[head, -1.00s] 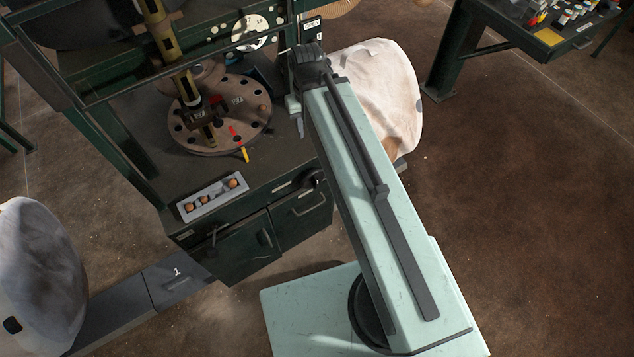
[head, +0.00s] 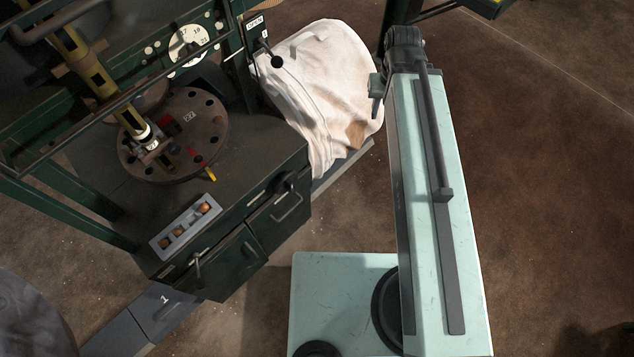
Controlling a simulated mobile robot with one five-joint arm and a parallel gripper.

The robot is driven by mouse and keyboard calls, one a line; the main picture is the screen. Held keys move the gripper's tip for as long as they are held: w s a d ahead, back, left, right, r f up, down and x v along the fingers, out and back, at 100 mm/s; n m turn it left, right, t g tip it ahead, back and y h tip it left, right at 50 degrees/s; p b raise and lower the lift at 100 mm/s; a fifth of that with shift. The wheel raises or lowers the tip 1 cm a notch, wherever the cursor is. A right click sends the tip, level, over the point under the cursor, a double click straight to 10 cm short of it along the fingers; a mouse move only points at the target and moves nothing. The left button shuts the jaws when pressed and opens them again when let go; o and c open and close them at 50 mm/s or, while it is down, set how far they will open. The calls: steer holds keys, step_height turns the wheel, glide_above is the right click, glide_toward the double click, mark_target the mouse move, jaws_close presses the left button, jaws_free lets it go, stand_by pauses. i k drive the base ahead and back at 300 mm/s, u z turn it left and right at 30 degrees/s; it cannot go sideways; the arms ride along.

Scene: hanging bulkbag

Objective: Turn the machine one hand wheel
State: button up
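Machine one, a dark green cabinet (head: 262,155) with a frame above it, stands at the left. A small dark round part (head: 287,182), perhaps the hand wheel, sits on the upper right of its front; I cannot make out its rim clearly. A lever (head: 198,270) sticks out lower left on the same front. My arm reaches up the right of the view. The small part of my gripper (head: 376,92) that shows is at its far end, beside the white bag and well apart from the machine front. Its fingers are too small and hidden to read.
A round drilled plate (head: 175,135) lies on the machine top, with a grey button box (head: 186,228) at its front edge. A white bulk bag (head: 320,90) stands right of the machine. A grey step marked 1 (head: 164,305) juts out lower left. Floor at the right is clear.

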mark_target(285, 182)
steer(key=z, duration=0.25)
steer(key=k, duration=2.3)
steer(key=u, duration=1.4)
steer(key=i, duration=1)
steer(key=z, duration=0.05)
